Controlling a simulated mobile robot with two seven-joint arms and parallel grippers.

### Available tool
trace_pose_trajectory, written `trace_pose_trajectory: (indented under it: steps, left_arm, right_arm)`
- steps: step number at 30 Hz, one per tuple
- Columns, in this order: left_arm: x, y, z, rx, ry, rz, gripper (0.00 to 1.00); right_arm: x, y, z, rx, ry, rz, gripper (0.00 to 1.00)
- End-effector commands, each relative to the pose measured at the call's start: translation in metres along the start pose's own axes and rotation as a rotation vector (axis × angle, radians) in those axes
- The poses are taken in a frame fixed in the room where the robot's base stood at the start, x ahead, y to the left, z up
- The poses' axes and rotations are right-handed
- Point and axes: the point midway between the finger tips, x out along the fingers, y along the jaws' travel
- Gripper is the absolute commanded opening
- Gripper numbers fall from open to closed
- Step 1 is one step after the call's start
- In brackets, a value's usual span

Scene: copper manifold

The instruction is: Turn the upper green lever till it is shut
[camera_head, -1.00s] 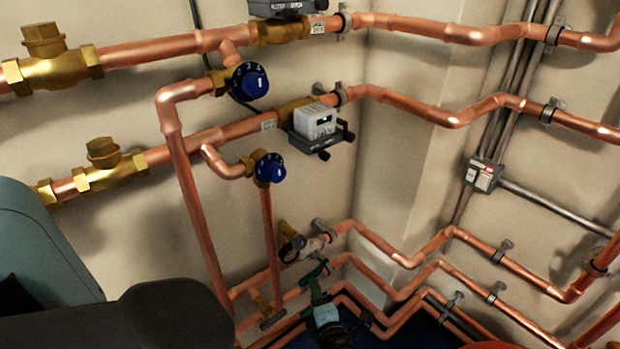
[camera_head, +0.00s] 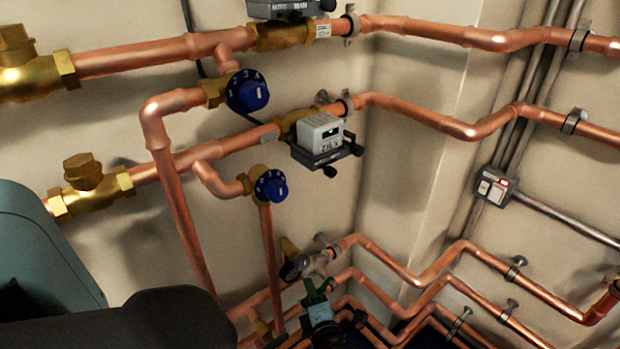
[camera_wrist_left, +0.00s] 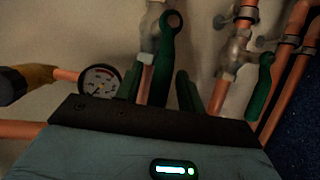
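Two green levers show in the left wrist view. One lever (camera_wrist_left: 167,55), with a ring-shaped end at the top, stands upright in the middle on a copper pipe's valve. The other lever (camera_wrist_left: 262,88) hangs at the right on its own valve. Which one is the upper lever I cannot tell for sure. My left gripper (camera_wrist_left: 159,82) has its two dark fingers apart, one on each side of the middle lever; contact cannot be seen. In the head view, a green lever (camera_head: 316,292) shows small at the bottom centre, partly hidden. My right gripper is not in view.
Copper pipes (camera_head: 190,160) run along the wall close around the levers. A round gauge (camera_wrist_left: 100,80) sits left of the middle lever. Blue dials (camera_head: 247,91), a grey meter box (camera_head: 320,133) and a switch box (camera_head: 495,187) are higher up.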

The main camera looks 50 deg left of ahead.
Motion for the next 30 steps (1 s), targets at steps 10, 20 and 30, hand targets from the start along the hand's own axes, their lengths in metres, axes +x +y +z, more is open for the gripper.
trace_pose_trajectory:
  steps: [10,20,30]
  left_arm:
    - [0.0036,-0.0011,-0.0014,0.000,0.000,0.000,0.39]
    - [0.0036,-0.0011,-0.0015,0.000,0.000,0.000,0.09]
    - [0.0037,-0.0011,-0.0016,0.001,0.001,0.000,0.00]
  right_arm:
    - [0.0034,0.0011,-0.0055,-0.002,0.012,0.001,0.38]
    - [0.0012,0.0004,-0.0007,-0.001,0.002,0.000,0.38]
    - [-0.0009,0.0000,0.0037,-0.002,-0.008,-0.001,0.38]
